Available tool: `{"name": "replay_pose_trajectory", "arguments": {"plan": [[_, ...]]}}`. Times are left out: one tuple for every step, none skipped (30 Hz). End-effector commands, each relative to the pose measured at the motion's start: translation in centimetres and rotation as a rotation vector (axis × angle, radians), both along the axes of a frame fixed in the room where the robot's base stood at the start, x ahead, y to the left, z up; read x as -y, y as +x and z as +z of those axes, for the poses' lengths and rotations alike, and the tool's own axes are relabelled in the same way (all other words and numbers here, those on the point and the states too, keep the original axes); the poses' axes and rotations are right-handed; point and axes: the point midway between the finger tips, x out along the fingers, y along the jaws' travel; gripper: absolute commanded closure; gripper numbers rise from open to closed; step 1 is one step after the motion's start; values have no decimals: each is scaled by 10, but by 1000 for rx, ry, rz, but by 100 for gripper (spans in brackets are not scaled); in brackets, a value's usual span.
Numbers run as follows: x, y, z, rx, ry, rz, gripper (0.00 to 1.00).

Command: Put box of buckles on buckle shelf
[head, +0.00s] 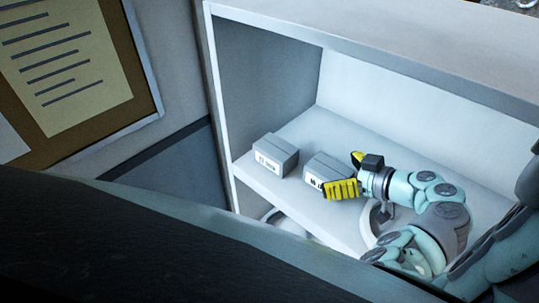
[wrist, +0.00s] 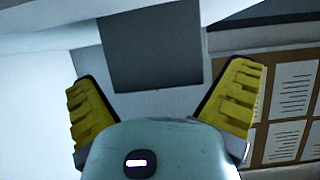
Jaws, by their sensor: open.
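Two small grey boxes with white labels sit on the shelf board (head: 300,203) of a white cabinet in the head view: a left box (head: 275,155) and a right box (head: 325,168). Which one holds buckles is too small to read. My gripper (head: 349,174) is open, with yellow fingers, at the right end of the right box. One finger is in front of that box and the other behind its right end; contact is unclear.
The cabinet's top (head: 400,45) lies above my arm, and its left side wall (head: 219,110) stands left of the boxes. White round items (head: 372,222) show below the shelf board. A notice board (head: 75,70) hangs at the left. The shelf behind the boxes is clear.

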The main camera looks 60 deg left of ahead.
Motion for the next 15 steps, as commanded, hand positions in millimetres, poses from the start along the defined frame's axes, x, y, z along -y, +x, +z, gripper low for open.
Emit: {"name": "replay_pose_trajectory", "arguments": {"plan": [[1,1,0,1,0,-2,0],[2,1,0,1,1,-3,0],[3,2,0,1,1,-4,0],[5,3,0,2,3,-5,0],[7,4,1,3,3,-6,0],[9,5,1,3,4,-7,0],[12,5,2,2,4,-6,0],[15,5,2,2,4,-4,0],[19,6,4,5,2,-7,0],[22,7,4,6,0,-8,0],[25,7,8,5,-2,-5,0],[28,8,12,3,-2,-3,0],[31,9,13,4,-3,-4,0],[34,9,15,4,-3,-4,0],[38,10,16,3,-3,-3,0]]}}
